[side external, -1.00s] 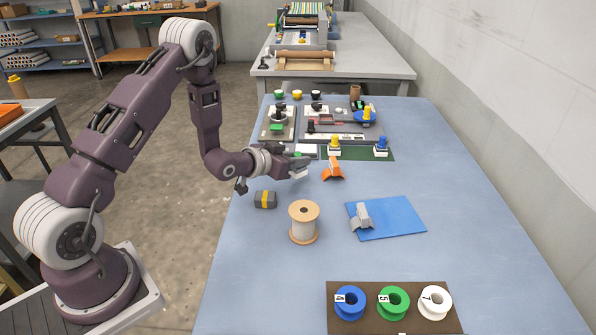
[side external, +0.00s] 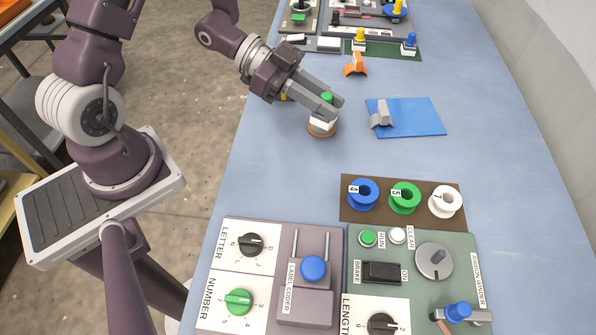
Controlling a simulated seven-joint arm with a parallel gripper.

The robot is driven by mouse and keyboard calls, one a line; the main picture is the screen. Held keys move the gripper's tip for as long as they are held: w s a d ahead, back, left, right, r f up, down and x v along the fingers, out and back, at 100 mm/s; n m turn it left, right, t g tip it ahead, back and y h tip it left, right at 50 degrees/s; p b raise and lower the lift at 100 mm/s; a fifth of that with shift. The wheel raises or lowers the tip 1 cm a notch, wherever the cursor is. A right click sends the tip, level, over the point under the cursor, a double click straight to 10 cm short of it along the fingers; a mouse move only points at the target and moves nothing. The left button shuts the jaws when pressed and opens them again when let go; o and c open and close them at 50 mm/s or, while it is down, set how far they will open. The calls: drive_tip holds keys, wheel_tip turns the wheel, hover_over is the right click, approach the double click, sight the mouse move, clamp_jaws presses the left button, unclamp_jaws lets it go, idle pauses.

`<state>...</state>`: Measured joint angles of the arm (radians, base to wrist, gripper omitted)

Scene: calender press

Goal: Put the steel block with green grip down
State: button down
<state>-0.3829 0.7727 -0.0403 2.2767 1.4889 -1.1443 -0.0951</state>
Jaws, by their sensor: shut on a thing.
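My gripper (side external: 330,109) is shut on the steel block with green grip. The green grip (side external: 327,97) shows between the fingers. The pale block (side external: 321,122) shows just below the fingertips. A wooden spool (side external: 318,133) is directly under the block in this view, mostly hidden by it and the fingers. I cannot tell whether the block touches the spool or hangs above it.
A blue mat (side external: 425,115) with a grey bracket (side external: 382,114) lies to the right. An orange piece (side external: 355,65) stands behind. A brown board (side external: 350,212) holds blue, green and white reels. Control panels (side external: 325,235) fill the front. The table between is clear.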

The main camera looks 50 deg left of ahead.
drive_tip(key=s+d+m+g+h, duration=0.1)
drive_tip(key=s+d+m+g, duration=0.1)
drive_tip(key=s+m+g, duration=0.35)
drive_tip(key=shift+n+t, duration=0.65)
drive_tip(key=shift+n, duration=0.2)
drive_tip(key=f, duration=0.3)
drive_tip(key=s+f, duration=0.1)
drive_tip(key=f, duration=0.2)
drive_tip(key=s+f, duration=0.1)
drive_tip(key=f, duration=0.2)
drive_tip(key=shift+a+f, duration=0.25)
drive_tip(key=shift+f, duration=0.1)
drive_tip(key=shift+f, duration=0.1)
